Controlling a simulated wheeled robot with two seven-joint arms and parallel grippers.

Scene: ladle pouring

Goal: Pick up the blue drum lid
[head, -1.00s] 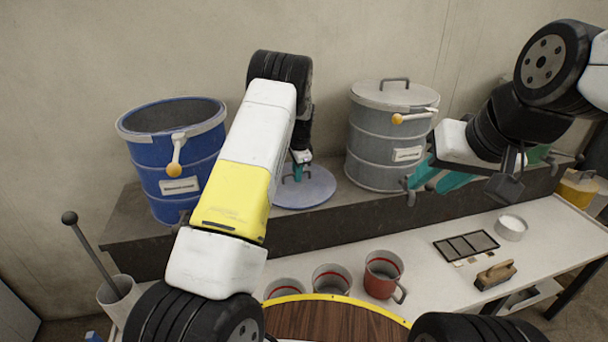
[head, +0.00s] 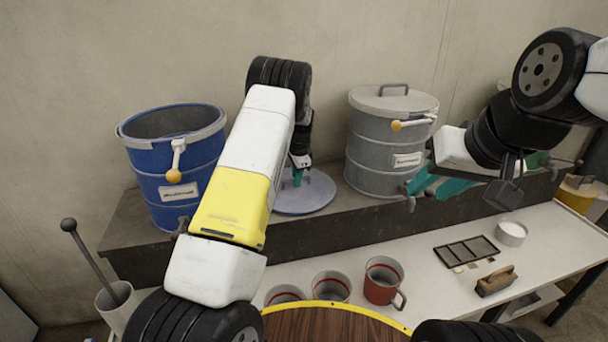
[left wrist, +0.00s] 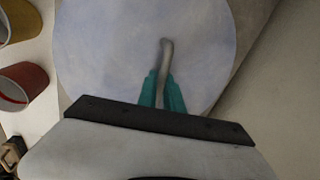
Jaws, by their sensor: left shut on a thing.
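The blue drum lid (head: 318,192) is a flat pale blue disc with a handle, lying on the dark ledge between the two drums. It fills much of the left wrist view (left wrist: 100,50). My left gripper (head: 298,176) reaches down over the lid, its teal fingers shut on the lid's handle (left wrist: 166,52). The lid seems to rest on the ledge; I cannot tell if it is lifted at all. The blue drum (head: 170,165) stands open at the left.
The grey drum (head: 385,150) with its own lid stands right of the blue lid. Below, a white bench (head: 420,290) holds a red mug (head: 383,280), grey cups (head: 331,287), a tray (head: 466,250) and a brush (head: 495,280). A ladle stands in a holder (head: 118,305).

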